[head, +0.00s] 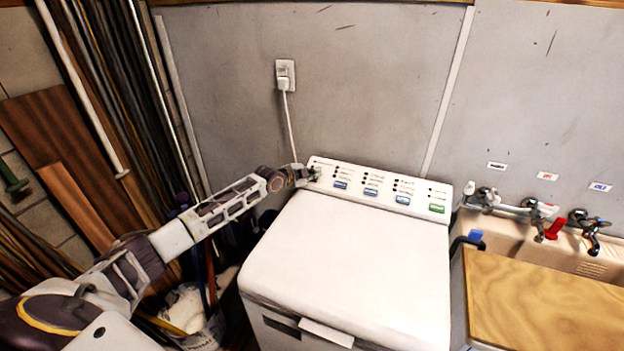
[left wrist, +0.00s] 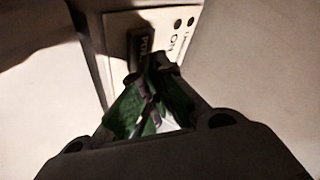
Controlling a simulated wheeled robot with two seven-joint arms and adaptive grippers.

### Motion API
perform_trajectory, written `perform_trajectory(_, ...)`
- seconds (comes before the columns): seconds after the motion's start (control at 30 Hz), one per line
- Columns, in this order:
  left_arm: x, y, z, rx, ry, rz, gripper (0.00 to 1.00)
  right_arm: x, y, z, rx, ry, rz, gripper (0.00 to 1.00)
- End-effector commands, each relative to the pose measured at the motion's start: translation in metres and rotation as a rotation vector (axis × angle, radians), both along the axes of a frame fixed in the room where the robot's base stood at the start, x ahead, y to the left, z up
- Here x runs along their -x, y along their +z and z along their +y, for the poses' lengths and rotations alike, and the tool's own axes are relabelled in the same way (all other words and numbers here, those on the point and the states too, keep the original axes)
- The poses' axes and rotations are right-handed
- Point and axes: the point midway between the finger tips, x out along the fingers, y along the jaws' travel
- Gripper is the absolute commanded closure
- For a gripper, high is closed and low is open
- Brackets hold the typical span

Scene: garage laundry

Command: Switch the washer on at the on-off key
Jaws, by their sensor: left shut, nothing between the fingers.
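The white top-loading washer (head: 350,260) stands against the grey wall with its lid closed. Its control panel (head: 385,188) runs along the back edge, with blue keys, a green key at the right end and rows of small dark lights. My left gripper (head: 312,174) is at the panel's left end. In the left wrist view its shut, empty fingers (left wrist: 150,90) point at a dark key (left wrist: 139,48) with partly readable lettering beside "On" print. The fingertips overlap the key's lower end; I cannot tell whether they touch it. My right gripper is not in view.
A white plug sits in the wall outlet (head: 285,76), its cord running down behind the washer. Taps (head: 540,215) and a sink stand at right, beside a wooden countertop (head: 550,300). Poles, boards and a bucket (head: 190,310) crowd the left side.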

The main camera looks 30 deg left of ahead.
Motion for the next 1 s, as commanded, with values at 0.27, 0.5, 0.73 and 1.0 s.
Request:
perform_trajectory(0.27, -0.0007, -0.0019, -0.0001, 0.000, 0.000, 0.000, 1.00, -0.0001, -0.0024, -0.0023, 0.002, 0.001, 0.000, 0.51)
perform_trajectory(0.5, -0.0012, -0.0034, -0.0002, 0.000, 0.000, 0.000, 1.00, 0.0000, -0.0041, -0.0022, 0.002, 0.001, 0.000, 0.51)
perform_trajectory(0.73, -0.0016, -0.0047, -0.0001, 0.000, -0.001, 0.001, 1.00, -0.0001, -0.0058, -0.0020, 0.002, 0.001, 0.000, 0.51)
perform_trajectory(1.0, -0.0022, -0.0064, -0.0001, 0.000, -0.001, 0.001, 1.00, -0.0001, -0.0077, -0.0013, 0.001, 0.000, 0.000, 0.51)
